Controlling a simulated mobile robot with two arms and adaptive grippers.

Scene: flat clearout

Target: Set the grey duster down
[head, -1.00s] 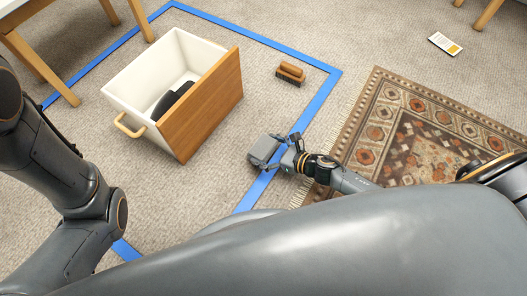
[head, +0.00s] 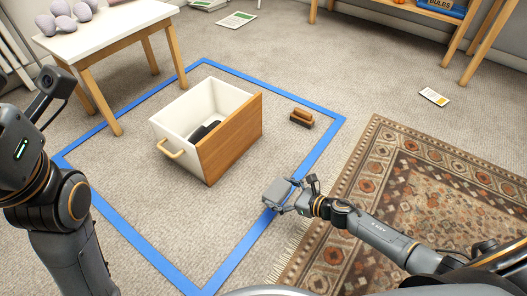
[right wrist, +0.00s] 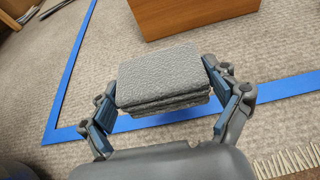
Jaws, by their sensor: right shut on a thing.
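The grey duster (head: 277,192) is a grey, rough-surfaced block. My right gripper (head: 291,194) is shut on it, above the right side of the blue tape outline. In the right wrist view the duster (right wrist: 163,75) sits between the two blue-padded fingers of my right gripper (right wrist: 163,98). Its height above the carpet is hard to tell.
A white drawer with a wooden front (head: 231,139) stands inside the blue tape outline (head: 240,248), with a dark thing in it. A brown brush (head: 301,118) lies near the outline's far right corner. A patterned rug (head: 400,190) lies right. Carpet in front of the drawer is clear.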

